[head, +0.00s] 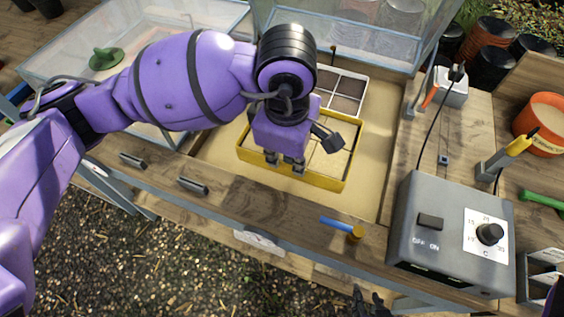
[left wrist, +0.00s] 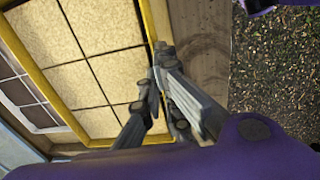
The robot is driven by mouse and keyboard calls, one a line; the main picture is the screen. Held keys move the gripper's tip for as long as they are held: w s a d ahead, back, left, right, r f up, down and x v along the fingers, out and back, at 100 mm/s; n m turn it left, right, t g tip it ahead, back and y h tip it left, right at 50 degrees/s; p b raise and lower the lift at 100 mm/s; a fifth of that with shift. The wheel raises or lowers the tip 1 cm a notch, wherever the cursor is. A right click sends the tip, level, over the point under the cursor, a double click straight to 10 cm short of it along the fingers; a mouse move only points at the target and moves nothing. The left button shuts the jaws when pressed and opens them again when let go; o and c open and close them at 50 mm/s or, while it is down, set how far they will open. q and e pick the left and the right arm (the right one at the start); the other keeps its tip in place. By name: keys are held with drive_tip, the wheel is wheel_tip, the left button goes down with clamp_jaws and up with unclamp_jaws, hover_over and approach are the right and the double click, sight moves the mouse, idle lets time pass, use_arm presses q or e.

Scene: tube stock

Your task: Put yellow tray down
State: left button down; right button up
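The yellow tray (head: 325,182) sits in the sand-coloured bed of the wooden bench. It holds pale, sandy square blocks. My left gripper (head: 286,165) is over its near side with the fingers pointing down. In the left wrist view, the fingers (left wrist: 158,70) close around the rim of the yellow tray (left wrist: 45,84), one on each side. The tray looks level; I cannot tell whether it touches the bed. My right gripper (head: 372,303) shows only partly at the bottom edge of the head view, in front of the bench, and its opening is unclear.
A tray with dark cells (head: 347,88) lies just behind the yellow one. Clear raised lids (head: 375,35) stand at the back. A grey control box (head: 452,235) and a blue-handled tool (head: 337,224) are at right and front. Bare bed (head: 385,140) shows right of the tray.

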sight(282, 161)
use_arm(q)
drive_tip(key=shift+w+a+f, duration=0.25)
drive_tip(key=shift+w+f, duration=0.2)
drive_tip(key=shift+f, duration=0.1)
drive_tip(key=shift+w+a+f, duration=0.25)
drive_tip(key=shift+w+f, duration=0.2)
drive_tip(key=shift+f, duration=0.1)
drive_tip(key=shift+w+a+f, duration=0.1)
drive_tip(key=shift+w+f, duration=0.1)
drive_tip(key=shift+f, duration=1.55)
drive_tip(key=shift+f, duration=0.25)
drive_tip(key=c, duration=2)
unclamp_jaws()
drive_tip(key=shift+s, duration=0.1)
drive_tip(key=r, duration=1.2)
drive_tip(key=shift+s+a+r, duration=0.15)
drive_tip(key=shift+s+r, duration=0.05)
drive_tip(key=shift+s, duration=0.15)
